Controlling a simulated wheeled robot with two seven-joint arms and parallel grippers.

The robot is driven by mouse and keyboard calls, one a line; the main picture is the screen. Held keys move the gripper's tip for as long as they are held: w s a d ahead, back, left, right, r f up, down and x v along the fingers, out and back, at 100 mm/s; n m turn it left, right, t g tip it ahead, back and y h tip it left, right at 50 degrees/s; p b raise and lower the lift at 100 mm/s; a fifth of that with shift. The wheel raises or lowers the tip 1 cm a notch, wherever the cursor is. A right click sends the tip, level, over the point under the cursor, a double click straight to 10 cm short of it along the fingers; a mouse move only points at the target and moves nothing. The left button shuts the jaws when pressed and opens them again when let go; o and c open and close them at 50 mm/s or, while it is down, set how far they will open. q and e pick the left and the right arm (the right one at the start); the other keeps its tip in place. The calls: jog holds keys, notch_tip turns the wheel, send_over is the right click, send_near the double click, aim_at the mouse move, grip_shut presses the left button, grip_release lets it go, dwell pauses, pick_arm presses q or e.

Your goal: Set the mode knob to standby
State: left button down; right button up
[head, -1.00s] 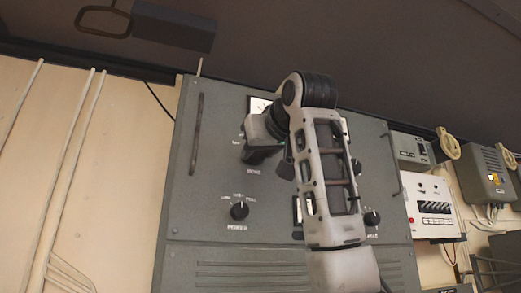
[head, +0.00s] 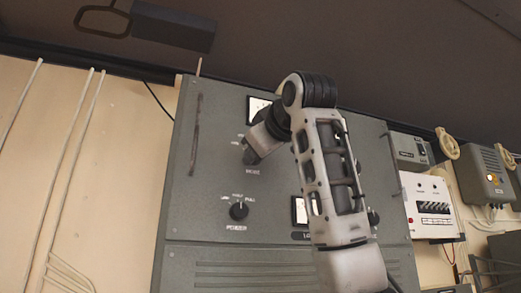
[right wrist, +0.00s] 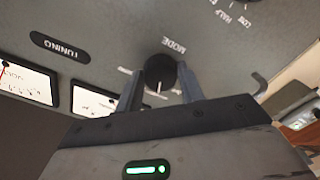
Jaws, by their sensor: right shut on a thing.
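The mode knob (right wrist: 160,70) is a round black knob on a grey panel, under the gripper in the right wrist view. Its white pointer line points down in that picture, towards my gripper body. The MODE label (right wrist: 174,46) reads upside down there, and the position marks are too small or covered to read. My right gripper (right wrist: 160,86) has one finger on each side of the knob and is shut on it. In the head view my right gripper (head: 249,154) covers the knob, just above the MODE label (head: 253,171). My left gripper is not in view.
The power knob (head: 239,211) sits below on the same panel (head: 205,140). White meters (head: 259,108) are near my arm, and a vertical handle (head: 195,135) runs along the panel's left side. A white switch box (head: 430,207) hangs to the right.

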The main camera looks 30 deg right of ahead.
jog(key=o, duration=1)
pick_arm(q)
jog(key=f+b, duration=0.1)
jog(key=b, duration=0.1)
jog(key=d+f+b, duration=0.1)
jog(key=b, duration=0.2)
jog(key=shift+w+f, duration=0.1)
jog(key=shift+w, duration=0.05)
pick_arm(e)
jog(key=v, duration=1.6)
jog(key=shift+d, duration=0.1)
